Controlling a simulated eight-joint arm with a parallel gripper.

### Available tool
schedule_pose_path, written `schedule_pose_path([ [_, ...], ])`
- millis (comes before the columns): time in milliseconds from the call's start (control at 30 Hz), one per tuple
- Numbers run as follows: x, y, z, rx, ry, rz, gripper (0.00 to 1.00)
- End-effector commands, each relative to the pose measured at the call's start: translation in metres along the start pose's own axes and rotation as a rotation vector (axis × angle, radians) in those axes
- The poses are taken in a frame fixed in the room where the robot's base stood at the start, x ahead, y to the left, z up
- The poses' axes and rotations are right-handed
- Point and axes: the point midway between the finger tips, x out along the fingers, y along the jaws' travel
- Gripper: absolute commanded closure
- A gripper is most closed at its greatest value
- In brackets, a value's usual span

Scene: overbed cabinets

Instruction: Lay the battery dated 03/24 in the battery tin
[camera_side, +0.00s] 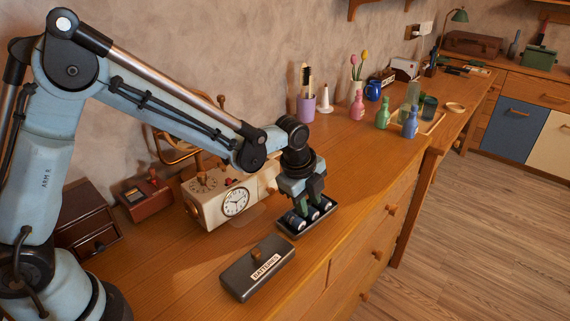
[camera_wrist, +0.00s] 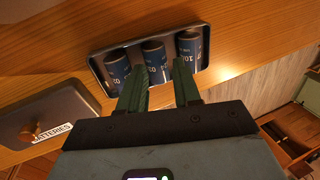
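The open dark battery tin (camera_side: 291,236) sits on the wooden desk below my gripper; it also shows in the wrist view (camera_wrist: 205,77). Three dark blue batteries lie side by side in it. The middle battery (camera_wrist: 155,60) has white print that seems to read 03 and 24. The right battery (camera_wrist: 188,48) shows a 10, and the left battery (camera_wrist: 117,66) has print I cannot read fully. My gripper (camera_side: 309,190) points down over the tin. In the wrist view its green fingers (camera_wrist: 160,84) are apart, one toward each side of the middle battery, with gaps visible.
A dark lid with a knob, labelled BATTERIES (camera_side: 258,268), lies in front of the tin. A cream clock box (camera_side: 232,202) stands close behind-left. Bottles and a purple pen cup (camera_side: 306,108) stand farther back. Desk to the right of the tin is clear to its edge.

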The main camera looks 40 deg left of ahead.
Motion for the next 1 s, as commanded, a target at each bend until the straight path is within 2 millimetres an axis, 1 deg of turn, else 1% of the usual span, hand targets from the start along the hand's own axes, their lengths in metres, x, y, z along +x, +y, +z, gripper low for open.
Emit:
schedule_pose_path([
  [633,-0.022,-0.006,0.000,0.000,0.000,0.000,0.67],
  [1000,-0.025,-0.007,0.000,0.000,0.000,0.000,0.67],
])
